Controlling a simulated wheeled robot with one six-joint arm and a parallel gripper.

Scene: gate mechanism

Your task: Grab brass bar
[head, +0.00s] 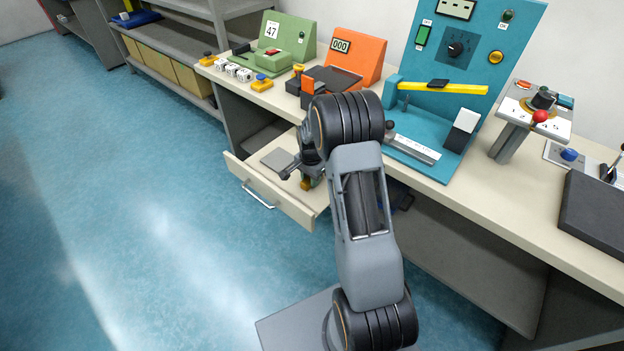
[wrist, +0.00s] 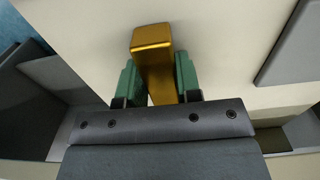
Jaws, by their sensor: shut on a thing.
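The brass bar (wrist: 152,42) is a gold block in the middle of the wrist view. My gripper (wrist: 158,80) is shut on it, with a green finger pad on each side. The bar's far end sticks out beyond the fingertips; its near end is hidden behind the gripper body. In the head view my gripper (head: 306,182) is low inside the open drawer (head: 288,200), and a small brass patch shows there. I cannot tell whether the bar touches the drawer floor.
A flat grey plate (head: 277,159) lies in the drawer, left of my gripper. The bench above carries a green device (head: 285,40), an orange device (head: 362,55) and a teal panel (head: 462,60) with a yellow lever (head: 455,88). The blue floor (head: 130,200) at left is clear.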

